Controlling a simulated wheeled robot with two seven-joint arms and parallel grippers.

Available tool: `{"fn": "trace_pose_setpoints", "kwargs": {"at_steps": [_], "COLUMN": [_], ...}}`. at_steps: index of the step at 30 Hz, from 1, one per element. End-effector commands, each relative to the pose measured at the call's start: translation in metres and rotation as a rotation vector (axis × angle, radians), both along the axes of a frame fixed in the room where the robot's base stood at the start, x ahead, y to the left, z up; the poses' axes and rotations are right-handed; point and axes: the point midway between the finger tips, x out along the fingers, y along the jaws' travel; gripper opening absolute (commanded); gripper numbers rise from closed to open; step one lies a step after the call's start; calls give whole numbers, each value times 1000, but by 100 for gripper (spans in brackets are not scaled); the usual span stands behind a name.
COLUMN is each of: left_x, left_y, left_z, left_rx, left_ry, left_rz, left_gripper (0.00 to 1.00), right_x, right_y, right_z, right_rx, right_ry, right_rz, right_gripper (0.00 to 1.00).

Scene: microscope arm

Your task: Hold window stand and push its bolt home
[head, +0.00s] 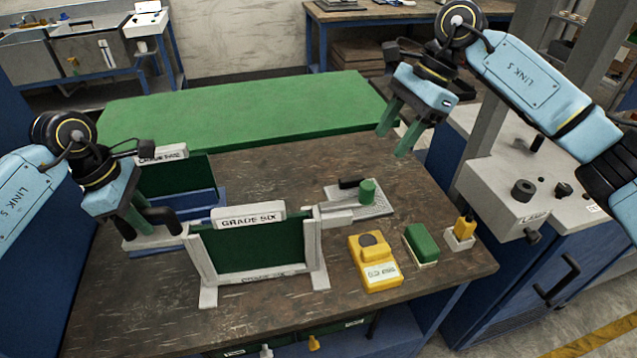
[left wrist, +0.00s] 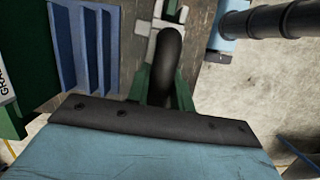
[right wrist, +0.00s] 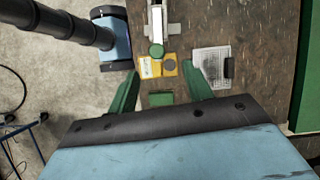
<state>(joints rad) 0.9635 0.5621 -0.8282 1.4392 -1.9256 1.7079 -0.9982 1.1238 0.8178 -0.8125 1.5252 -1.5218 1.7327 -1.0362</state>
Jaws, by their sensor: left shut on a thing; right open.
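The window stand (head: 206,262) is a pale frame with a green panel labelled "GRADE SIX", upright on the bench. A black handle (head: 160,217) is at its left, on a pale block. My left gripper (head: 142,222) is shut on this handle, which also shows between its fingers in the left wrist view (left wrist: 169,60). The bolt (head: 335,216) sticks out at the stand's right, a pale bar with a green round knob (head: 367,191); it also shows in the right wrist view (right wrist: 157,50). My right gripper (head: 392,142) is open and empty, above and beyond the knob, not touching it.
A yellow box (head: 376,268), a green block (head: 421,243) and a small holder with a yellow item (head: 464,228) stand right of the stand. A blue rack (head: 207,204) is behind the stand. A grey machine (head: 500,190) borders the right.

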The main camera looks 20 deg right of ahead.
Motion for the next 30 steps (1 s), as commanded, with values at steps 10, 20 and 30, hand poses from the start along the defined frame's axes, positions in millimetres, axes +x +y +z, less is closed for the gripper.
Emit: {"fn": "trace_pose_setpoints", "kwargs": {"at_steps": [10,20,30], "left_x": [0,0,0], "left_y": [0,0,0], "left_z": [0,0,0], "left_rx": [-1,0,0], "left_ry": [0,0,0], "left_rz": [0,0,0], "left_gripper": [0,0,0], "right_x": [-8,-10,-10], "right_y": [14,38,46], "right_z": [-36,-93,-114], "right_rx": [-52,-49,-49], "right_ry": [20,19,15], "right_rz": [31,30,28], "right_gripper": [50,50,50]}}
